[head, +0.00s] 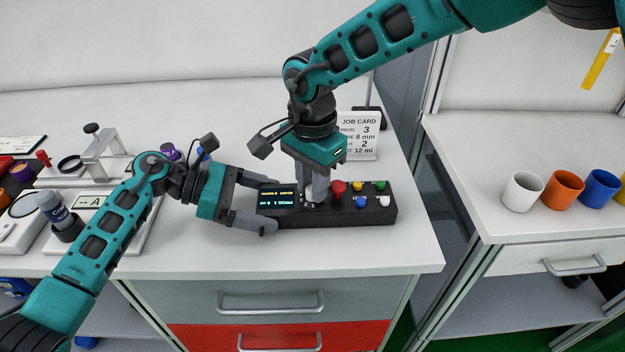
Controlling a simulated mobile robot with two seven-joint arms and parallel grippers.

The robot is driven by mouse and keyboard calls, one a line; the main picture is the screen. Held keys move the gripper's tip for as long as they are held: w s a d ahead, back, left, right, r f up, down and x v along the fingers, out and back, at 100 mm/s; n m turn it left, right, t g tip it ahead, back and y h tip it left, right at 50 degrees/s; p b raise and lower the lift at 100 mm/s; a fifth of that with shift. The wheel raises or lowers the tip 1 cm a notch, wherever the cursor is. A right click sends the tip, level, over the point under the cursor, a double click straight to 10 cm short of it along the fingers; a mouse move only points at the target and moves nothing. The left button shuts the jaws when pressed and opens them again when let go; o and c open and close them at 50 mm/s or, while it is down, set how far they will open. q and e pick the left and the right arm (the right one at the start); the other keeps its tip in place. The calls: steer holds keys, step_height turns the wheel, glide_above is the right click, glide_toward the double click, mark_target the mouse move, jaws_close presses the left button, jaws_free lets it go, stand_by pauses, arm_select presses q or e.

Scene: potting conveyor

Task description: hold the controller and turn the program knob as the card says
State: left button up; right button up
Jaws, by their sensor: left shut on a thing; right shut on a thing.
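The black controller box (350,214) lies on the white bench. Its small lit screen (277,197) is at its left end, and red, yellow, green, blue and white buttons sit on the right part. My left gripper (266,202) is shut on the left end of the controller, with a finger on its front and back sides. My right gripper (316,192) points down from above onto the panel between screen and red button (338,187). It is shut on the program knob, which its fingers hide. The job card (362,138) stands behind, partly covered by my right arm, showing 3, 8 mm, 2 and 12 ml.
A white board marked A (90,201), a clamp stand (104,150) and a capped bottle (56,208) are at the left. White, orange and blue cups (564,190) stand on the right bench, across a gap. Bench in front of the controller is clear.

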jaws_close()
steer(key=m, duration=0.6)
steer(key=shift+m, duration=0.4)
steer(key=m, duration=0.3)
steer(key=shift+m, duration=2.1)
steer(key=o, duration=0.8)
jaws_free()
steer(key=shift+c, duration=0.2)
